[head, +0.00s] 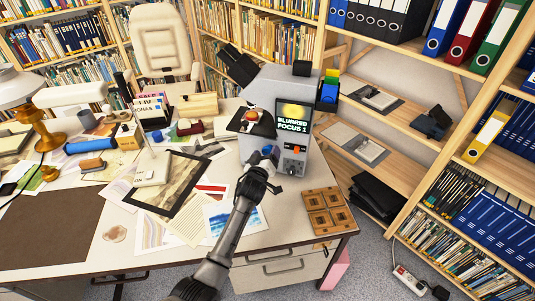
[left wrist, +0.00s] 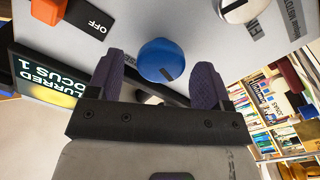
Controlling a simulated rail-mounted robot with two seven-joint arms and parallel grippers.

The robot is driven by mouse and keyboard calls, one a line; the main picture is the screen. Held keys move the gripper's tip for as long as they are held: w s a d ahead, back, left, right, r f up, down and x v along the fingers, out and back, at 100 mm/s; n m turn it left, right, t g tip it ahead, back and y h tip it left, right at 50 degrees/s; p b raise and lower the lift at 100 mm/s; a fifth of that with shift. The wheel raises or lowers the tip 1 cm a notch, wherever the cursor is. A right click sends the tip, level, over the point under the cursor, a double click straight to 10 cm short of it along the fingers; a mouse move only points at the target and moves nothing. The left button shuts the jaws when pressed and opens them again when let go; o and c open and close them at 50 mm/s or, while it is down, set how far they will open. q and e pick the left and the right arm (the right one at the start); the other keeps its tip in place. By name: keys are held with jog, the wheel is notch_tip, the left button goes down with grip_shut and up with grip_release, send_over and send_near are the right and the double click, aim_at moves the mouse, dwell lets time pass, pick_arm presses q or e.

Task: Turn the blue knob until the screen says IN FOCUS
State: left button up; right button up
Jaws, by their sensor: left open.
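The blue knob (left wrist: 165,60) sits on the light grey face of the machine (head: 262,88), with a dark mark on it. In the head view the blue knob (head: 267,150) is partly covered by my gripper. The screen (head: 293,117) reads "BLURRED FOCUS 1" under a yellow shape; part of the screen (left wrist: 45,82) also shows in the left wrist view. My left gripper (head: 264,166) is at the machine's front. In the left wrist view its open fingers (left wrist: 159,64) stand on either side of the knob, with gaps visible; contact cannot be told. My right gripper is not in view.
An orange switch (left wrist: 48,10) by an "OFF" label and a pale knob (left wrist: 240,8) labelled "FINE" flank the blue knob. A wooden tray (head: 328,212) lies right of the arm. A framed print (head: 170,184) and papers lie left. Shelves stand behind and right.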

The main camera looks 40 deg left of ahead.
pick_arm(q)
jog(key=shift+x, duration=0.9)
jog(key=c, duration=0.9)
